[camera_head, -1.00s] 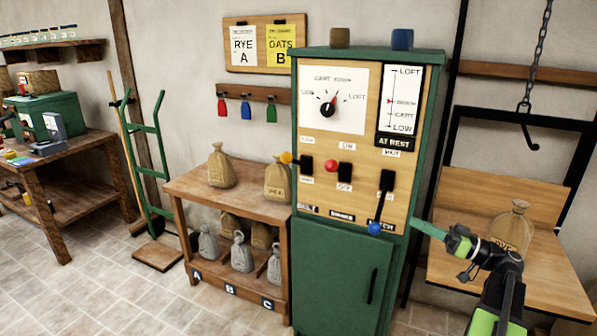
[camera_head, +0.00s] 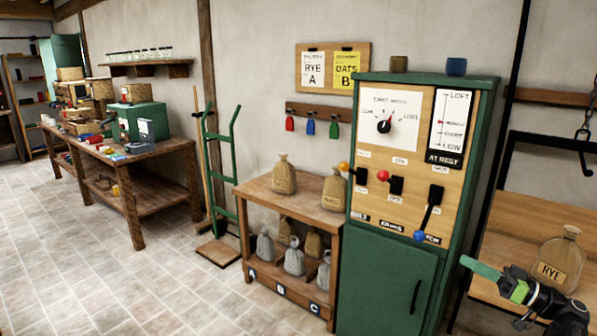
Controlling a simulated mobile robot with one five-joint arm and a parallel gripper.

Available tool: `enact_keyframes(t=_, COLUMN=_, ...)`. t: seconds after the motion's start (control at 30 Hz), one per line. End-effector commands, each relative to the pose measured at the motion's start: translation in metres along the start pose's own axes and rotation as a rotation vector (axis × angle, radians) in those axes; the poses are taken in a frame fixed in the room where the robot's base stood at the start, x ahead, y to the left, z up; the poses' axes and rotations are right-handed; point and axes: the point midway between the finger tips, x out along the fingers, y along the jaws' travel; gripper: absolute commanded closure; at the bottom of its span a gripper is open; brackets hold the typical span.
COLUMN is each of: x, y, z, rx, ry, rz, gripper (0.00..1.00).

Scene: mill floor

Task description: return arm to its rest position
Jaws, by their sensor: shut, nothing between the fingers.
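My gripper (camera_head: 487,275) is shut and empty at the lower right, at the end of my arm. It is in front of the green control cabinet's (camera_head: 379,264) right side, below and to the right of the blue-knobbed lever (camera_head: 420,236), and apart from it in the picture. The arm behind it runs down to the right edge and is partly cut off. A sack marked RYE (camera_head: 561,258) stands on the wooden hoist platform (camera_head: 497,238), behind my arm. The cabinet's sign (camera_head: 444,158) reads AT REST.
A wooden shelf stand (camera_head: 262,188) with several sacks is left of the cabinet. A green hand truck (camera_head: 216,190) and a cluttered workbench (camera_head: 150,148) stand farther left. A chain hook (camera_head: 585,140) hangs at the right. The tiled floor (camera_head: 80,240) at left is clear.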

Motion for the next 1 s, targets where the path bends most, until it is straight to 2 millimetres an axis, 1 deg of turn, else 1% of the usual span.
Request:
enact_keyframes(t=0.17, x=0.048, y=-0.009, z=0.014, rx=0.017, ry=-0.025, rz=-0.075, gripper=1.00)
enact_keyframes(t=0.2, x=0.061, y=-0.013, z=0.018, rx=0.021, ry=-0.033, rz=-0.096, gripper=1.00)
enact_keyframes(t=0.27, x=0.082, y=-0.019, z=0.027, rx=0.030, ry=-0.051, rz=-0.126, gripper=1.00)
enact_keyframes(t=0.37, x=0.119, y=-0.033, z=0.049, rx=0.046, ry=-0.105, rz=-0.176, gripper=1.00)
enact_keyframes(t=0.4, x=0.136, y=-0.039, z=0.060, rx=0.053, ry=-0.136, rz=-0.196, gripper=1.00)
enact_keyframes(t=0.43, x=0.148, y=-0.044, z=0.069, rx=0.058, ry=-0.161, rz=-0.210, gripper=1.00)
enact_keyframes(t=0.47, x=0.162, y=-0.051, z=0.082, rx=0.064, ry=-0.195, rz=-0.226, gripper=1.00)
enact_keyframes(t=0.5, x=0.182, y=-0.060, z=0.100, rx=0.076, ry=-0.247, rz=-0.246, gripper=1.00)
enact_keyframes(t=0.57, x=0.212, y=-0.079, z=0.134, rx=0.104, ry=-0.351, rz=-0.274, gripper=1.00)
enact_keyframes(t=0.6, x=0.231, y=-0.093, z=0.161, rx=0.128, ry=-0.436, rz=-0.286, gripper=1.00)
enact_keyframes(t=0.67, x=0.254, y=-0.114, z=0.204, rx=0.167, ry=-0.580, rz=-0.291, gripper=1.00)
enact_keyframes(t=0.7, x=0.266, y=-0.129, z=0.234, rx=0.193, ry=-0.686, rz=-0.281, gripper=1.00)
enact_keyframes(t=0.77, x=0.275, y=-0.149, z=0.279, rx=0.231, ry=-0.863, rz=-0.243, gripper=1.00)
enact_keyframes(t=0.8, x=0.275, y=-0.160, z=0.309, rx=0.253, ry=-0.988, rz=-0.193, gripper=1.00)
enact_keyframes(t=0.83, x=0.272, y=-0.165, z=0.329, rx=0.265, ry=-1.077, rz=-0.146, gripper=1.00)
enact_keyframes(t=0.9, x=0.260, y=-0.170, z=0.361, rx=0.280, ry=-1.246, rz=-0.018, gripper=1.00)
enact_keyframes(t=0.97, x=0.245, y=-0.166, z=0.379, rx=0.284, ry=-1.354, rz=0.107, gripper=1.00)
enact_keyframes(t=1.0, x=0.234, y=-0.161, z=0.386, rx=0.287, ry=-1.411, rz=0.195, gripper=1.00)
